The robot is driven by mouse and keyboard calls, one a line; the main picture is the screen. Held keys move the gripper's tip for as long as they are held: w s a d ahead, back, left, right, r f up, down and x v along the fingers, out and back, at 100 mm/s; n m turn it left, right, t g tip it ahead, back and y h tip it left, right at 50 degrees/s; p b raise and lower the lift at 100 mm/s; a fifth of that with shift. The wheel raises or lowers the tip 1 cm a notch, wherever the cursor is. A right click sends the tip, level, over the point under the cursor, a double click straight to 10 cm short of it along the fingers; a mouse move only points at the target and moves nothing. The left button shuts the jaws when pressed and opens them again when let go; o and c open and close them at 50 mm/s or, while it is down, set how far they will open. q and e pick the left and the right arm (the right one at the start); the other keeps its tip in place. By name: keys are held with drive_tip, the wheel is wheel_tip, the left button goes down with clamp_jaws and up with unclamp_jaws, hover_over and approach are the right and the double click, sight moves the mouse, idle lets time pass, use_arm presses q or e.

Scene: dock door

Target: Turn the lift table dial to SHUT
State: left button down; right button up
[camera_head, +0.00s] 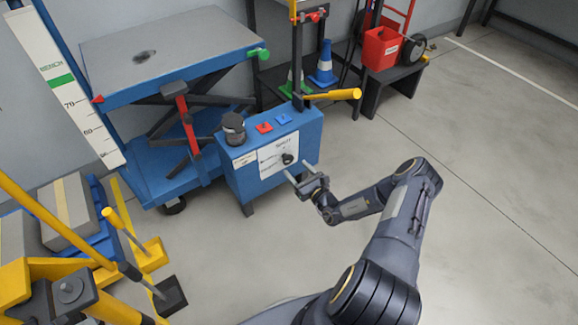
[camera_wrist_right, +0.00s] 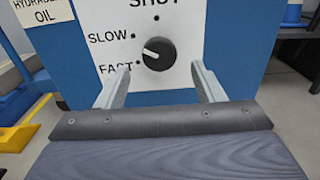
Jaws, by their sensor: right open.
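The dial (camera_head: 287,159) is a round black knob on a white plate (camera_head: 272,157) on the front of the blue lift table control box (camera_head: 232,177). In the right wrist view the dial (camera_wrist_right: 158,54) has a white pointer mark directed left and slightly up, between the SLOW and FAST dots. SHUT is printed above the knob, partly cut off by the frame's top. My right gripper (camera_head: 299,171) is open in front of the dial. In the right wrist view its fingers (camera_wrist_right: 161,68) stand left and right of the knob, apart from it. My left gripper is not in view.
The blue lift table (camera_head: 175,50) stands behind the box. A yellow handle (camera_head: 335,95) sticks out right above the box. A dark cylinder (camera_head: 233,127) sits on its top. Yellow equipment (camera_head: 60,270) stands at lower left. The floor at right is clear.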

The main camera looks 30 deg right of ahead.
sight(289, 162)
drive_tip(key=w+b, duration=0.1)
drive_tip(key=w, duration=0.4)
drive_tip(key=shift+a, duration=0.2)
drive_tip(key=c, duration=0.9)
